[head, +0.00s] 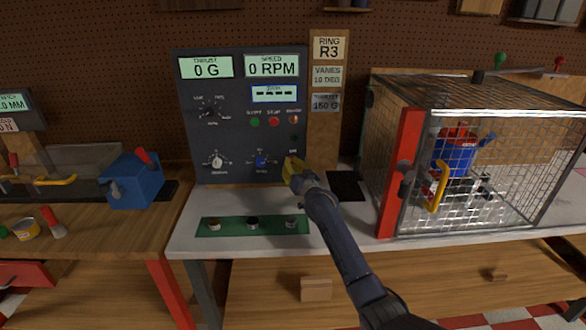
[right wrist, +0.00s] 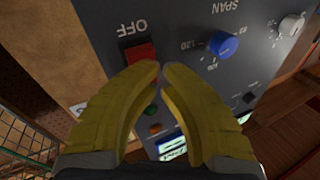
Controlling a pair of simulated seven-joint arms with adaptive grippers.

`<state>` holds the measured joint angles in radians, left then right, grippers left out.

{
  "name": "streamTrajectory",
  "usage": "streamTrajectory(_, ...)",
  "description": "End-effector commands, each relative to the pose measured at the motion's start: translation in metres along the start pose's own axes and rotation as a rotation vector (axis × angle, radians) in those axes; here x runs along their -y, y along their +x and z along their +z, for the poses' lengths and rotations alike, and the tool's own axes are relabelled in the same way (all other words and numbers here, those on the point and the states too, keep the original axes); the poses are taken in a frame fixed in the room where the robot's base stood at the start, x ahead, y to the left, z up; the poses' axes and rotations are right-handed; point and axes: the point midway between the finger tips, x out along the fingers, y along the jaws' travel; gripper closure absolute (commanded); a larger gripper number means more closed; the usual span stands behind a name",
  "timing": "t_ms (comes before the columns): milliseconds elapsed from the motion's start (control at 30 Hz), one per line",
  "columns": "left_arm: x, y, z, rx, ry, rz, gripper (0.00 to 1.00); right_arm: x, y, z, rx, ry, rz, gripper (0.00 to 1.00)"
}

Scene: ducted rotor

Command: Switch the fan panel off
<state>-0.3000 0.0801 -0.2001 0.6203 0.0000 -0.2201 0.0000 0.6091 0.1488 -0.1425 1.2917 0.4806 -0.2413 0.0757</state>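The dark fan panel (head: 240,125) stands upright at the back of the bench. Its screens read thrust 0 G and speed 0 RPM, and a third screen shows dashes. In the right wrist view a red switch (right wrist: 141,53) sits beside the word OFF; its position is not clear. My right gripper (head: 289,163) is at the panel's lower right and covers the switch in the head view. In the right wrist view its yellow fingers (right wrist: 161,66) are closed together with nothing between the tips, just beside the switch; contact is unclear. My left gripper is out of view.
A blue knob (head: 261,161) and a white knob (head: 216,162) are left of my right gripper. A mesh cage (head: 490,150) with a red-edged door stands right. A green strip (head: 240,228) with small parts lies in front of the panel.

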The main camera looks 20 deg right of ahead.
Motion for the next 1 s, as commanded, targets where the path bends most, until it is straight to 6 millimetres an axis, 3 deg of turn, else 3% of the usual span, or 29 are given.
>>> streamTrajectory(1000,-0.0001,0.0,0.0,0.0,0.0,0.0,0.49,-0.0041,0.0087,0.0046,0.002,0.0,0.0,1.0)
